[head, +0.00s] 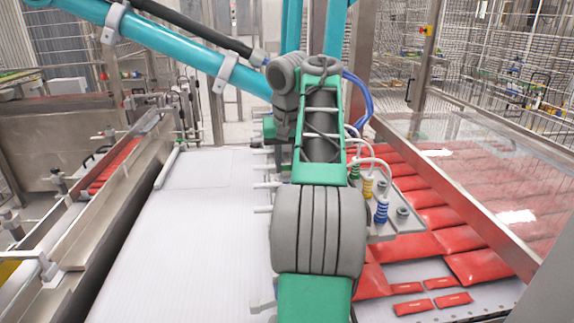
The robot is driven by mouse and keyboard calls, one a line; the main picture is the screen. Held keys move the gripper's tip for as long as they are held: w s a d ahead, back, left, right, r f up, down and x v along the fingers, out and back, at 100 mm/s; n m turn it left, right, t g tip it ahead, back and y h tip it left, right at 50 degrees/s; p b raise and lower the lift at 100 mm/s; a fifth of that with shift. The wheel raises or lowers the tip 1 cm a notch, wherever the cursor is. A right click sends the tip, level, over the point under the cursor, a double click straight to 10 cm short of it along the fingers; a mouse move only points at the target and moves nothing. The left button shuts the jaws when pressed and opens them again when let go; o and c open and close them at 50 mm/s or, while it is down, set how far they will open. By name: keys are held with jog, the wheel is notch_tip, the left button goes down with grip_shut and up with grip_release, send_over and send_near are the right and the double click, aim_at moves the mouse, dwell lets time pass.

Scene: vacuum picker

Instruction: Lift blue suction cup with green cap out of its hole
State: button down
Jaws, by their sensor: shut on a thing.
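A blue suction cup (382,212) with pale bands stands upright in a grey holder plate (410,222), to the right of my arm. Its top is too small to tell the cap colour surely. A yellow suction cup (367,188) stands just behind it. Thin white hoses arch over the cups. My green and grey arm rises through the middle of the view and covers the left part of the holder. My gripper does not show, so what it holds is hidden.
A white conveyor belt (180,240) lies left of my arm. Red packs (465,240) cover the surface on the right, beside a clear panel (500,190). A teal machine arm (185,45) crosses the top. A steel rail (100,230) borders the belt.

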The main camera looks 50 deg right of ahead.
notch_tip(320, 180, up, 6)
jog(key=p, duration=0.4)
jog(key=shift+s, duration=0.1)
jog(key=shift+s+a+f+b, duration=0.55)
jog(key=shift+s+f+b, duration=0.05)
jog(key=shift+b, duration=0.15)
jog(key=s+a, duration=1)
jog(key=s, duration=0.2)
jog(key=shift+s+a+r, duration=0.15)
jog(key=shift+s+a, duration=0.05)
jog(key=shift+a, duration=0.05)
